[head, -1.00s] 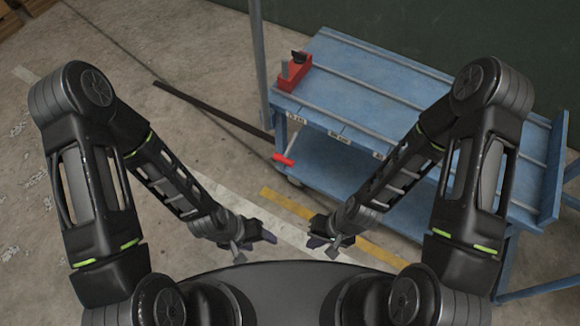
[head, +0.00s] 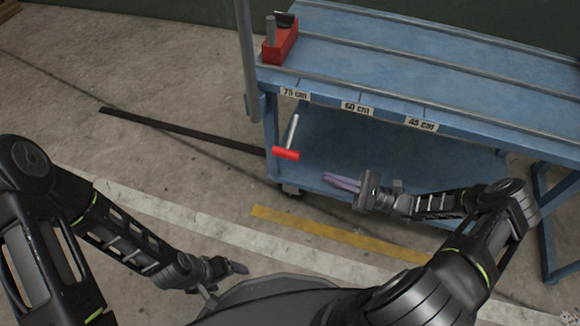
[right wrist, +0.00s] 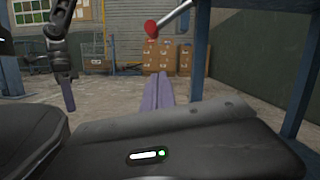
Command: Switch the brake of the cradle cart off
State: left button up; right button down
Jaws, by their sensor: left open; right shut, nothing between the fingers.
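The cradle cart (head: 400,70) is a blue two-level cart in the head view. Its brake lever (head: 287,152), a grey rod with a red grip, sticks out at the cart's near left corner, the rod rising from the grip. In the right wrist view the red grip (right wrist: 151,29) shows ahead, above the fingertips. My right gripper (head: 342,182) is shut and empty, to the right of the red grip and a little below it in the head view, apart from it. My left gripper (head: 236,268) is open and empty, low over the floor, well away from the cart.
A red block-like device (head: 279,44) sits on the cart top's left end. A grey post (head: 247,60) stands beside that corner. Tags (head: 357,108) line the front edge. A yellow floor stripe (head: 335,233) runs before the cart. The floor left of it is open.

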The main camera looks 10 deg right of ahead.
aim_at(291, 135)
jog(key=shift+a+r, duration=0.1)
jog(key=w+a+r, duration=0.3)
jog(key=a+r, duration=0.3)
jog(key=a, duration=0.3)
jog(key=shift+w+b, duration=0.4)
jog(key=shift+b, duration=0.05)
jog(key=shift+r, duration=0.1)
